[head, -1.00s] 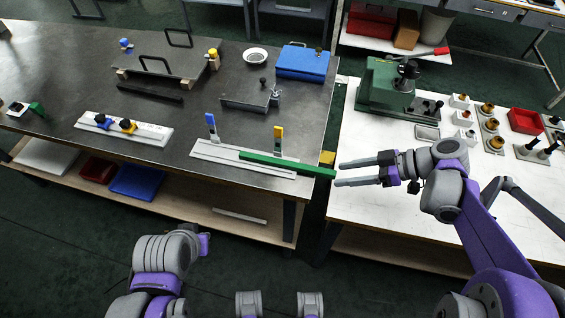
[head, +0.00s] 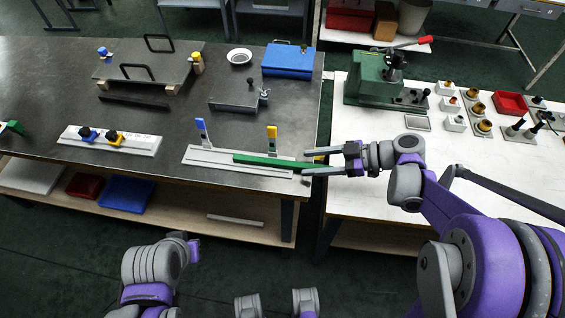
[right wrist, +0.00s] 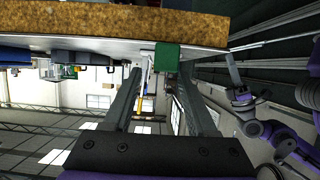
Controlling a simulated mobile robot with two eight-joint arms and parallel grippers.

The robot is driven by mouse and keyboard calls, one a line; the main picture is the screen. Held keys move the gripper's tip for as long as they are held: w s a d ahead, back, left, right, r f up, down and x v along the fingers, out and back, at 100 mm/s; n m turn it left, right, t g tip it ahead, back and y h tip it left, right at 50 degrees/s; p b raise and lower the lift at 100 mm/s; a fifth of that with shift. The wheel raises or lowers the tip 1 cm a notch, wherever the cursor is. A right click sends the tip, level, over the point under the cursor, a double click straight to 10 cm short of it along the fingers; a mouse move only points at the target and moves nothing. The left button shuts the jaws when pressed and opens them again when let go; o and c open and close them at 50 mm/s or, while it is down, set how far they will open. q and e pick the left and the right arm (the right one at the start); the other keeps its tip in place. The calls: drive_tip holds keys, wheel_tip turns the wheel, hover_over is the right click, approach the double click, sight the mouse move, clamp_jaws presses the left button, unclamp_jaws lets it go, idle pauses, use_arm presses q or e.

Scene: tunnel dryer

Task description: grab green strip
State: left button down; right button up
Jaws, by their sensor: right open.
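The green strip (head: 268,161) is a long thin bar lying across the white slotted rail (head: 215,158) on the dark bench. Its right end points toward the bench's right edge. My right gripper (head: 304,162) is open, with one fingertip on each side of that end in the head view. In the right wrist view the strip's green end face (right wrist: 167,57) shows in the gap between the open fingers (right wrist: 159,72), with no clear contact. My left arm is at the lower left of the head view; its jaws cannot be made out.
A blue-topped upright (head: 202,130) and a yellow-topped upright (head: 272,138) stand on the rail close behind the strip. The white table (head: 375,165) is to the right, across a narrow gap, with a green press (head: 372,75).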

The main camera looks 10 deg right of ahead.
sight(298, 164)
drive_tip(key=x, duration=0.3)
drive_tip(key=shift+a+f, duration=0.15)
drive_tip(key=shift+a, duration=0.1)
clamp_jaws()
